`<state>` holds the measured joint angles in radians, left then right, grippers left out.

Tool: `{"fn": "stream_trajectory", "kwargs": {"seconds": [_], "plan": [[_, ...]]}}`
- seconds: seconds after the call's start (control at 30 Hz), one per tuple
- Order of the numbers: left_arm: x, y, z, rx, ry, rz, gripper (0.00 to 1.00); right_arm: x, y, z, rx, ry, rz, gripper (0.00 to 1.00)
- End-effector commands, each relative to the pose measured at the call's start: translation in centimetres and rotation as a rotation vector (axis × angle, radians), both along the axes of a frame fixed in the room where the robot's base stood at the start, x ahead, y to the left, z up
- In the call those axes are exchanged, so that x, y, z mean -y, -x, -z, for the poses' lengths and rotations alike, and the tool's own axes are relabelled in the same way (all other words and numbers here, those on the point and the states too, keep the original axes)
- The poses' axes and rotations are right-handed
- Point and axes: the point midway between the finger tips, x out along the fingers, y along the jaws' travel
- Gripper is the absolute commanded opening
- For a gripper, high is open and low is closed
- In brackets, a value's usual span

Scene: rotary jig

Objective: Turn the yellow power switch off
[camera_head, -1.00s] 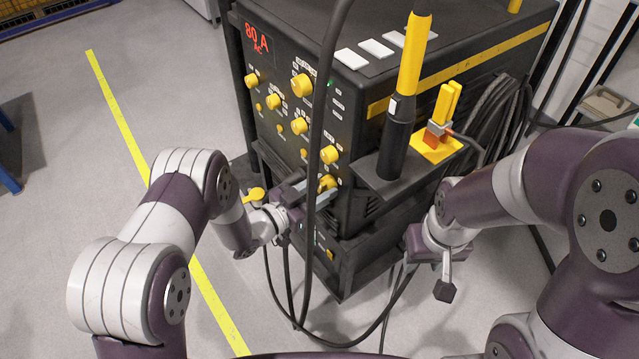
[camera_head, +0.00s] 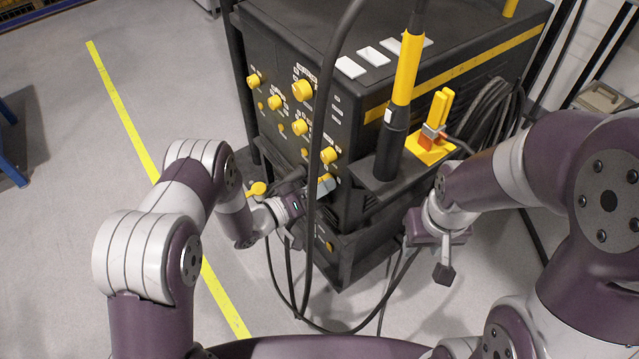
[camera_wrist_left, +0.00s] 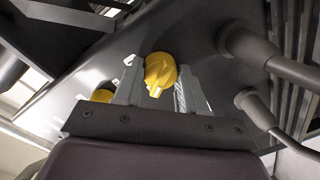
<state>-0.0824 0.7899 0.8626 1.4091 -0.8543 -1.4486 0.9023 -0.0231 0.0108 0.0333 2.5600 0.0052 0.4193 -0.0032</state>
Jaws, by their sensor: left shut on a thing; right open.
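The yellow power switch (camera_wrist_left: 160,72) is a round knob with a raised grip on the dark front panel, between my left gripper's fingers in the left wrist view. My left gripper (camera_wrist_left: 152,88) is shut on it. In the head view, my left gripper (camera_head: 325,184) is at the lower right of the panel of the black welding machine (camera_head: 345,110), and the switch is mostly hidden by the fingers and a cable. The machine's display area (camera_head: 258,42) is dark. My right gripper (camera_head: 444,266) is open and empty, to the right of the machine's lower front.
Several other yellow knobs (camera_head: 303,90) sit on the panel above. A black cable (camera_head: 314,150) hangs in front of it. A yellow-and-black torch (camera_head: 402,95) stands on the side shelf beside a yellow clamp (camera_head: 436,125). Open floor (camera_head: 90,230) lies to the left.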

Motion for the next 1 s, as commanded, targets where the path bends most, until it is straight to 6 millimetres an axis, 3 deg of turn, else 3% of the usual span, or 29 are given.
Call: {"fn": "stream_trajectory", "kwargs": {"seconds": [0.33,0.93,0.97,1.0], "plan": [[-0.04,-0.01,-0.01,-0.123,0.088,-0.001,0.10,0.00,0.01,-0.72,0.000,0.000,0.000,0.43],[-0.04,-0.02,0.01,-0.150,0.108,-0.001,0.10,0.00,0.00,-0.81,0.000,0.000,0.000,0.43],[-0.04,-0.02,0.01,-0.150,0.108,-0.001,0.47,0.00,-0.01,-0.81,0.000,0.000,0.000,0.43],[-0.04,-0.02,0.01,-0.150,0.108,-0.001,0.60,0.00,0.00,-0.81,0.000,0.000,0.000,0.43]]}}
